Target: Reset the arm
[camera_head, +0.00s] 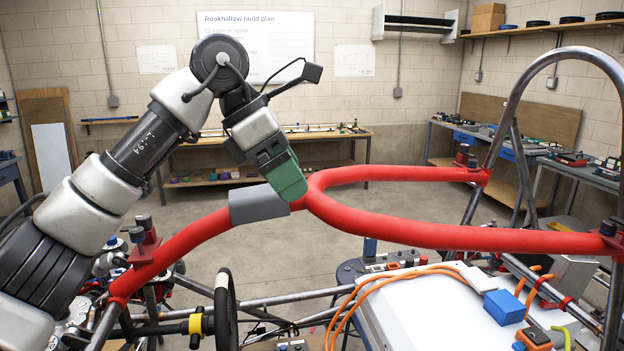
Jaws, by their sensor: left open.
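My left arm (132,150) comes in from the left, rises to a bent wrist at the upper middle and reaches down again. My left gripper (290,190) has green fingers and points down at the red padded tube (400,228). Its fingertips are at or just in front of the tube near the fork; I cannot tell if they touch it. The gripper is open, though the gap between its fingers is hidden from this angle. A grey sleeve (259,203) sits around the red tube just left of the fingertips. My right gripper is not in view.
A steel hoop (508,75) rises at the right. A steering wheel (226,310) stands below the red tube. A white panel (425,310) carries orange cables and a blue box (504,307). A workbench (270,138) stands along the back wall, with clear floor before it.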

